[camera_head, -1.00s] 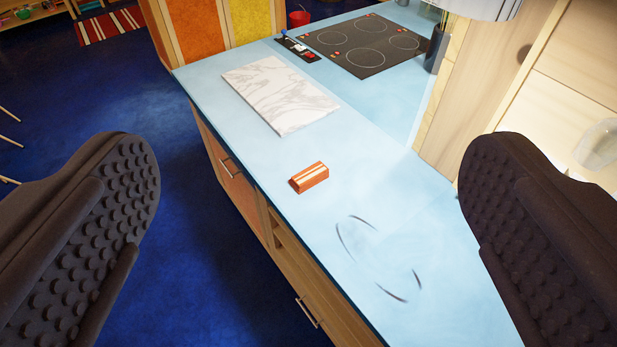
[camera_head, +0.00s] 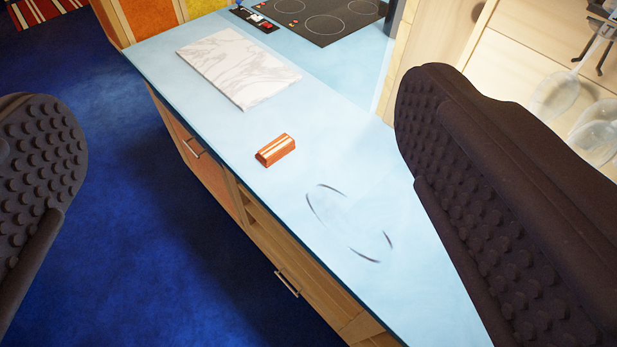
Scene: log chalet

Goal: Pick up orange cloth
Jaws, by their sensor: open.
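The orange cloth (camera_head: 275,149) looks like a small folded block with pale stripes. It lies on the light blue countertop (camera_head: 330,130), near the counter's left edge. My gripper (camera_head: 240,135) is open and empty, with its dark studded fingers wide apart at the left and right of the picture. The cloth shows between the two fingers, farther off and not touched by either. The right finger covers part of the counter's right side.
A white marbled board (camera_head: 238,67) lies behind the cloth, and a black cooktop (camera_head: 322,18) is beyond it. A faint oval outline (camera_head: 350,222) marks the counter in front. Clear glasses (camera_head: 556,95) show at the upper right. Blue floor (camera_head: 130,220) is open at left.

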